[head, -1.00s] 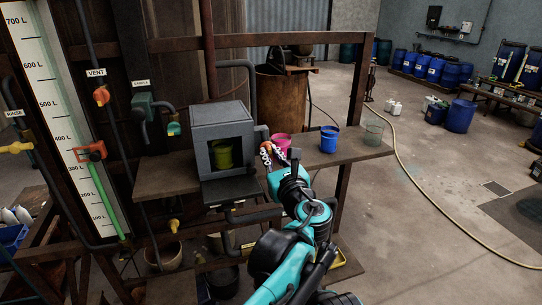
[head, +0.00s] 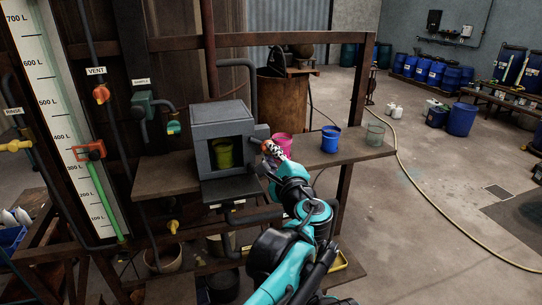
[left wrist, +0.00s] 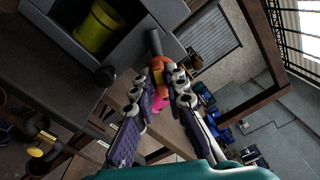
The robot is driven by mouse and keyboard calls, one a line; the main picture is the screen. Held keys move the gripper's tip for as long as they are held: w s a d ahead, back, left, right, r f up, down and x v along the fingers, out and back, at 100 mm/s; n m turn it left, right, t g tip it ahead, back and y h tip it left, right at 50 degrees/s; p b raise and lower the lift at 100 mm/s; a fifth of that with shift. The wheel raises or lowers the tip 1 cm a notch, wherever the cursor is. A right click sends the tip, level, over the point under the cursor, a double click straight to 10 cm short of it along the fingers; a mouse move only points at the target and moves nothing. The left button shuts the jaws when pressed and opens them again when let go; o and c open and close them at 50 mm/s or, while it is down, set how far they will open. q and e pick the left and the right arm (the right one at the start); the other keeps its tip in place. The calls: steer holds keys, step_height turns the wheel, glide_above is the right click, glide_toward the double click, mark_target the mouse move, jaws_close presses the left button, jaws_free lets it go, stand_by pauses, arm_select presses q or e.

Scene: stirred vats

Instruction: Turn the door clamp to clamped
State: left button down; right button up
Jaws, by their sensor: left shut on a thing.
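The grey box (head: 220,118) stands on the brown shelf with its front open and a yellow-green bucket (head: 224,153) inside. The door clamp shows as a dark grey arm with an orange grip (head: 267,145) at the box's right side. In the left wrist view the orange grip (left wrist: 162,66) lies between my fingertips, below the dark clamp arm (left wrist: 154,42). My left gripper (head: 275,150) is shut on the clamp's grip; it also shows in the left wrist view (left wrist: 160,86). The fingers partly hide the grip. My right gripper is not in view.
A dark panel (head: 231,188) lies lowered at the box's front. A pink bucket (head: 283,140) stands close behind the gripper, with a blue bucket (head: 329,139) and a clear container (head: 375,134) further right on the shelf. Pipes run left of the box.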

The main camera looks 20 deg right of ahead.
arm_select(q)
steer(key=n, duration=0.5)
steer(key=shift+f+n, duration=0.2)
steer(key=shift+n, duration=0.1)
steer(key=shift+b, duration=0.3)
steer(key=c, duration=1.5)
jaws_free()
steer(key=shift+c, duration=0.2)
steer(key=shift+s, duration=0.1)
steer(key=s, duration=1.2)
steer(key=shift+d, duration=0.15)
